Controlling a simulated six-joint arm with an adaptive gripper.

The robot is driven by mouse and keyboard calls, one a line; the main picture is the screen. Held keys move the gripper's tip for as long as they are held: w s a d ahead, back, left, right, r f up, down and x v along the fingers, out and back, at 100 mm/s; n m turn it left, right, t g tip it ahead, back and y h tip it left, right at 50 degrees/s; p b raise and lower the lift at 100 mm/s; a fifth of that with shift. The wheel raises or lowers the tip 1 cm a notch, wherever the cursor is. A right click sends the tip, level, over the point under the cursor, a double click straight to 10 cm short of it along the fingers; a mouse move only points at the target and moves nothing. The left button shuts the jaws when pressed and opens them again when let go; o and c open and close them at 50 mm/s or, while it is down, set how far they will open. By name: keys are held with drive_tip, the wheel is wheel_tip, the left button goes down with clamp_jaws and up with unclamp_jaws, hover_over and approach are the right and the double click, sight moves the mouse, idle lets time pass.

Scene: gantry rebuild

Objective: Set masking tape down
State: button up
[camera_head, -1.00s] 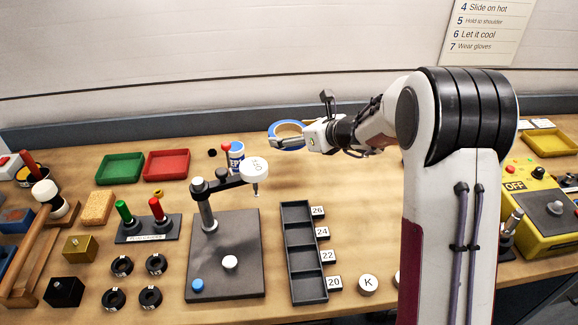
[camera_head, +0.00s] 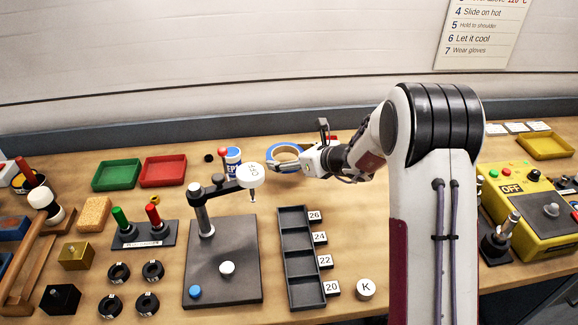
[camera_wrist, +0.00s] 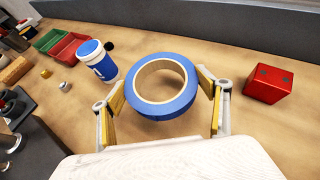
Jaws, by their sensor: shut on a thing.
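The masking tape (camera_head: 271,152) is a blue roll with a pale inner core. It is at the back of the bench in the head view, right of the white-and-blue cup. In the wrist view, the tape (camera_wrist: 160,109) lies between the yellow pads of my gripper (camera_wrist: 161,84). My gripper (camera_head: 285,162) is shut on the roll across its outside. The roll is close over the wooden bench top, and I cannot tell whether it touches it.
The white-and-blue cup (camera_wrist: 103,66) stands left of the roll, and a red cube (camera_wrist: 268,84) to its right. A dark stand with a white-capped arm (camera_head: 249,177) and a slotted black tray (camera_head: 299,262) are nearer the front. Bare wood surrounds the roll.

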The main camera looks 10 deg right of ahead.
drive_tip(key=shift+f, duration=1.85)
drive_tip(key=shift+f, duration=0.15)
drive_tip(key=o, duration=1.1)
drive_tip(key=shift+o, duration=0.2)
drive_tip(key=shift+r, duration=0.2)
drive_tip(key=shift+v, duration=6)
drive_tip(key=shift+f, duration=0.1)
